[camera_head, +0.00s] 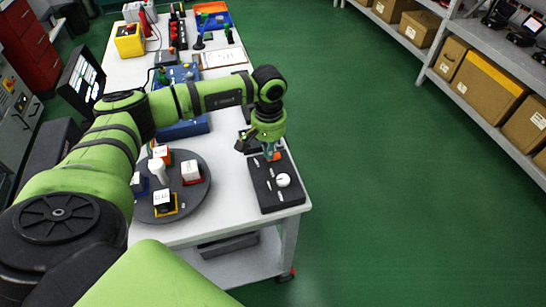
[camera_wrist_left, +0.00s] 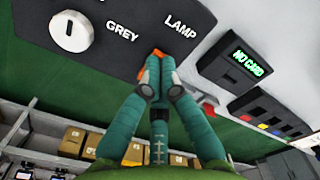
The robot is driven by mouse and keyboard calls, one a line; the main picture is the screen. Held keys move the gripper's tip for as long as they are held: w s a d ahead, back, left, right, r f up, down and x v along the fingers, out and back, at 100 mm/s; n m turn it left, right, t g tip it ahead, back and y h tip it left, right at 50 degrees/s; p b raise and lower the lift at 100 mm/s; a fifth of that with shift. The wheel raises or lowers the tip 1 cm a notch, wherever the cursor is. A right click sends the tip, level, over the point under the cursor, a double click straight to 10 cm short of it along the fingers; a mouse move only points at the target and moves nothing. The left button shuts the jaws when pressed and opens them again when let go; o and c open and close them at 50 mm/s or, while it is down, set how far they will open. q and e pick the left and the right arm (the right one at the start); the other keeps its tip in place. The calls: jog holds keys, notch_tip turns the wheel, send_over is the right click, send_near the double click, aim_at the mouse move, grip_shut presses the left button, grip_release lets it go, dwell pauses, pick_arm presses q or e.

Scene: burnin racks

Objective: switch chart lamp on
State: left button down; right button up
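A dark control panel (camera_head: 266,202) lies on the front right corner of the white table. It carries a round white knob (camera_head: 283,180) and pale labels. In the left wrist view the panel (camera_wrist_left: 130,12) shows the words GREY and LAMP, with the slotted white knob (camera_wrist_left: 72,31) beside GREY. An orange part (camera_wrist_left: 163,64), seemingly the lamp switch, sits below LAMP, right at my fingertips. My left gripper (camera_wrist_left: 161,84) has its teal fingers drawn together at the tips. Contact with the orange part and the switch's position cannot be told. My right gripper is not in view.
A round grey turntable (camera_head: 197,200) with several small blocks stands left of the panel. A device with a green NO CARD display (camera_wrist_left: 247,62) is near the gripper. Shelves with cardboard boxes (camera_head: 490,84) stand at right. The green floor between is clear.

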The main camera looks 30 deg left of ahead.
pick_arm(q)
jog(key=shift+f, duration=0.1)
jog(key=shift+r+p, duration=1.85)
jog(key=shift+r, duration=1.7)
